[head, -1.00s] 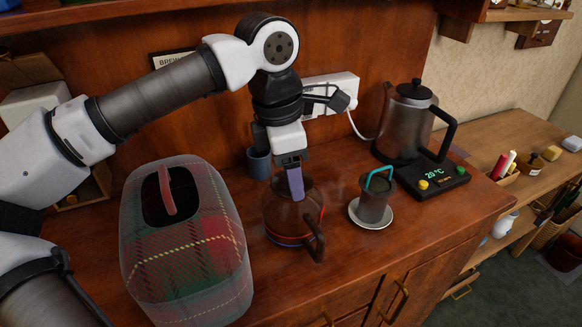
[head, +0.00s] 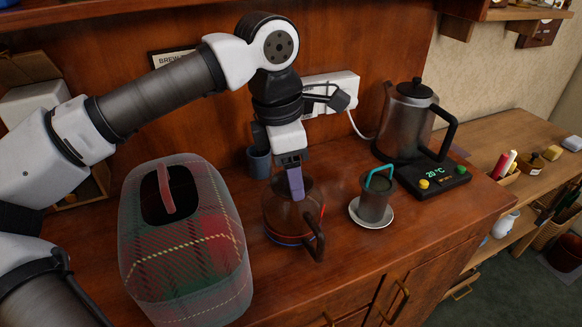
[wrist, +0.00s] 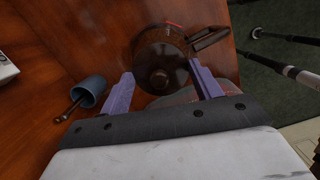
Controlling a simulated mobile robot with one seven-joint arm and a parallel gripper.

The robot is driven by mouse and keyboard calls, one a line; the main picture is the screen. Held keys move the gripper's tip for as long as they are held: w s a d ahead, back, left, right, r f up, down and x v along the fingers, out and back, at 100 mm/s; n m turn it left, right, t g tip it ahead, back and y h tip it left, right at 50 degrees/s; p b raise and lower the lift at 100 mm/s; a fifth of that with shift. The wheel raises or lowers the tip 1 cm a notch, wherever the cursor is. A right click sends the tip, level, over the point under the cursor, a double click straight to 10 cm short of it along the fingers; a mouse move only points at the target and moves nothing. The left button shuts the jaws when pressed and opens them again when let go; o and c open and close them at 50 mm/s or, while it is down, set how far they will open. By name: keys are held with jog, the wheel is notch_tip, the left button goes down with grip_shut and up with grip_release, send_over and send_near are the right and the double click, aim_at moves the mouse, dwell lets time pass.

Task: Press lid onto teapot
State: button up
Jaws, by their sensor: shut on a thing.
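The brown teapot (head: 283,222) stands on the wooden counter, its handle toward the front right. My gripper (head: 296,192) points down at the top of the teapot. In the wrist view, my gripper (wrist: 162,88) has its two lilac fingers on either side of the round dark lid (wrist: 160,78) with its knob, and is shut on it. The teapot's handle (wrist: 210,38) shows beyond the lid. In the head view a finger hides most of the lid. I cannot tell whether the lid is fully seated in the opening.
A tartan cosy (head: 190,245) stands close left of the teapot. A lidless-looking infuser cup (head: 375,200) on a white saucer (head: 372,222) is to the right. A blue cup (head: 259,163) is behind.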

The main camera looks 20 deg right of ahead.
jog(key=o, duration=1.3)
jog(key=shift+r, duration=0.1)
jog(key=shift+r+p, duration=2.45)
jog(key=shift+r, duration=1)
grip_shut()
jog(key=shift+f, duration=0.2)
